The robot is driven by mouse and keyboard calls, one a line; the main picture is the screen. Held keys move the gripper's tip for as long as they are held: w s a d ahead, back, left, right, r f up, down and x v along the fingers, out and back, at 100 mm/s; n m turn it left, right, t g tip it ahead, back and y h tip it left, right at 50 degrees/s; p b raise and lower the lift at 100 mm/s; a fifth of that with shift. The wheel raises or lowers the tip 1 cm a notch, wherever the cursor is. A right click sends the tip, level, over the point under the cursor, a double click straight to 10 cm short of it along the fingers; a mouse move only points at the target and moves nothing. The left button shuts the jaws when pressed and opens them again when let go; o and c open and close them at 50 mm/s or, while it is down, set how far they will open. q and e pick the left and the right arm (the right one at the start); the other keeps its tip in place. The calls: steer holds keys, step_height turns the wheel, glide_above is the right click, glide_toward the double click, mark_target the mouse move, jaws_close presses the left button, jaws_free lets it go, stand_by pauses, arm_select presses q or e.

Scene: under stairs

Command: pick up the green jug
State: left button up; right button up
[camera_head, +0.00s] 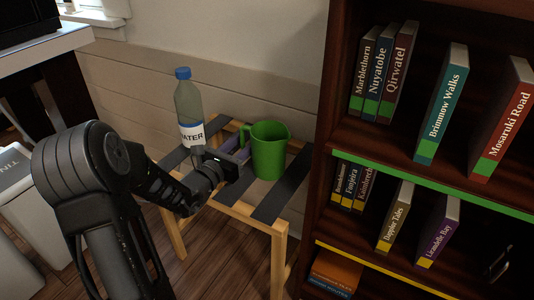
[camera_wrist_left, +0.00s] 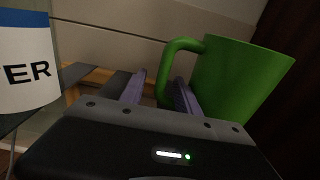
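The green jug (camera_head: 269,155) stands upright on a small slatted wooden rack, with its handle turned left toward my left gripper (camera_head: 238,150). In the left wrist view the jug (camera_wrist_left: 240,80) fills the right side. My left gripper (camera_wrist_left: 160,95) is open there, its two purple fingers apart. The lower part of the jug's handle shows in the gap between the fingers; I cannot tell whether it is touched. My right gripper is not in view.
A water bottle (camera_head: 189,115) with a blue cap stands on the rack (camera_head: 283,192), close left of my gripper. A dark bookshelf (camera_head: 318,185) with several books rises close on the right. A wall is behind the rack. A pale bin (camera_head: 30,200) stands at left.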

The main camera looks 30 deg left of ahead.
arm_select(q)
steer(key=shift+c, duration=0.5)
steer(key=c, duration=0.7)
jaws_close()
steer(key=shift+s+d+f, duration=0.1)
stand_by(0.4)
